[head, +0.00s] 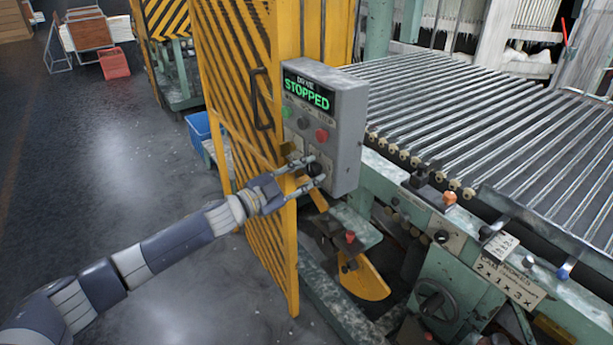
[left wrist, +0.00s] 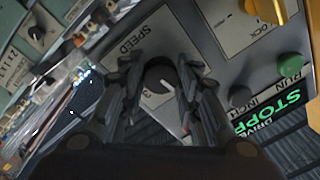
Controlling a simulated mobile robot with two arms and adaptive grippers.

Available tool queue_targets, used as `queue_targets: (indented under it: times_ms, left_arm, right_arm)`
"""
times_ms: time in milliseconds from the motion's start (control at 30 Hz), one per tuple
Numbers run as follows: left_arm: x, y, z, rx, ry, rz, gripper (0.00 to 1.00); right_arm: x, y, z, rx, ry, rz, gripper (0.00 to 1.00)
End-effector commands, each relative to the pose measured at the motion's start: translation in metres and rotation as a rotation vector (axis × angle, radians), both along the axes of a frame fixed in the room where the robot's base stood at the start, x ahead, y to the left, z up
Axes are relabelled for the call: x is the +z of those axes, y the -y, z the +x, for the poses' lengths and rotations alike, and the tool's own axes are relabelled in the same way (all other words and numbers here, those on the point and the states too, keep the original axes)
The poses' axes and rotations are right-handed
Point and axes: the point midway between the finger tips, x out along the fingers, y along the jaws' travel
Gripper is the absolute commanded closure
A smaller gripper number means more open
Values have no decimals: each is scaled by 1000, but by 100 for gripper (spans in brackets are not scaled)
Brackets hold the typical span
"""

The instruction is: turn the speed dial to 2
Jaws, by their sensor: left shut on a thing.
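The grey control box (head: 347,130) is mounted beside a yellow striped guard door, and its display reads STOPPED in green. The black speed dial (head: 314,170) is low on its front face. My left gripper (head: 317,169) has its two fingers on either side of the dial, shut on it. In the left wrist view the dial (left wrist: 160,78) sits between the fingertips of the left gripper (left wrist: 158,80), below the printed word SPEED. A white pointer line shows on the dial, and a figure 3 is near its edge. Other scale marks are hidden by the fingers. My right gripper is not in view.
A green RUN button (left wrist: 290,66), a dark INCH button (left wrist: 241,96) and a red button (head: 322,135) are above the dial. The yellow guard door (head: 235,80) stands close left of the box. A roller conveyor (head: 480,120) lies to the right.

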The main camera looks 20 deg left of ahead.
Motion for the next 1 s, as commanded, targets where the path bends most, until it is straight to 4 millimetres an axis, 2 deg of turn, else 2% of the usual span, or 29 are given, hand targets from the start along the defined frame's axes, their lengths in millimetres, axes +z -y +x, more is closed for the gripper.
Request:
queue_targets:
  times_ms: [300,867,900,967,1000]
  left_arm:
    - [0,0,1,1,79,100,94]
    - [1,0,1,1,96,121,94]
    - [1,0,1,1,96,121,63]
    - [1,0,1,1,96,121,49]
    - [1,0,0,1,95,120,49]
  right_arm:
    - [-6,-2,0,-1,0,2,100]
    - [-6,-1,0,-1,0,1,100]
    - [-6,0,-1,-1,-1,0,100]
    - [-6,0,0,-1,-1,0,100]
    - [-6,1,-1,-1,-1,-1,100]
